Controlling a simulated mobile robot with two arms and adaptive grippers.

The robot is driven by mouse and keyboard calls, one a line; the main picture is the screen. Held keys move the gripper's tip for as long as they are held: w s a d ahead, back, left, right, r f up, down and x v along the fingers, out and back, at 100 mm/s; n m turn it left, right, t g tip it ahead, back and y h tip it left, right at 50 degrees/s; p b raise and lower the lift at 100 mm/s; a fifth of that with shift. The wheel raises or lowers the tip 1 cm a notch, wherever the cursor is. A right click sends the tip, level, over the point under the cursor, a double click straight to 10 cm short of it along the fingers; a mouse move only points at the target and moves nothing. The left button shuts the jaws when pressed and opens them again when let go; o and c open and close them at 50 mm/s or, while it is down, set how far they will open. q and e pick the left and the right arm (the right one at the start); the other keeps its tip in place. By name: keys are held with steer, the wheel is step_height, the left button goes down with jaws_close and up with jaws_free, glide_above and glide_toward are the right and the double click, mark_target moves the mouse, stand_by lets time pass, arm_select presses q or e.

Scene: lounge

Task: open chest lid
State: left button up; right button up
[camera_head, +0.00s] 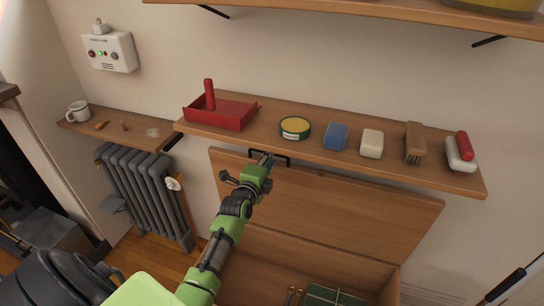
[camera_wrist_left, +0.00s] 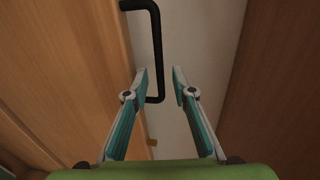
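The wooden chest (camera_head: 392,289) is at the bottom of the head view, its inside exposed. Its lid (camera_head: 340,208) stands raised and tilted back below the wall shelf. A black bar handle (camera_head: 284,157) is at the lid's upper edge; it also shows in the left wrist view (camera_wrist_left: 158,50). My left gripper (camera_head: 266,161) is at this handle. In the left wrist view its two fingers (camera_wrist_left: 159,70) are spread, with the lower end of the handle between them; contact is not clear. My right gripper is not in view.
The wall shelf (camera_head: 330,155) sits just above the lid, bearing a red tray (camera_head: 222,115), a round tin (camera_head: 295,128), a blue sponge (camera_head: 336,136) and brushes. A radiator (camera_head: 150,195) stands left. A green item (camera_head: 330,296) lies inside the chest.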

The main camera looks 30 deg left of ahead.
arm_select(q)
steer(key=shift+x, duration=0.95)
jaws_close()
steer(key=s+d+f+t+b, duration=0.1)
steer(key=s+f+b, duration=0.1)
steer(key=s, duration=0.5)
steer(key=s+d+f+t+b, duration=0.1)
steer(key=s+d+t+b, duration=0.1)
steer(key=s, duration=0.5)
steer(key=shift+s+d+f+y+b, duration=0.3)
steer(key=shift+f+y+b, duration=0.1)
steer(key=shift+b, duration=0.35)
steer(key=shift+w, duration=0.1)
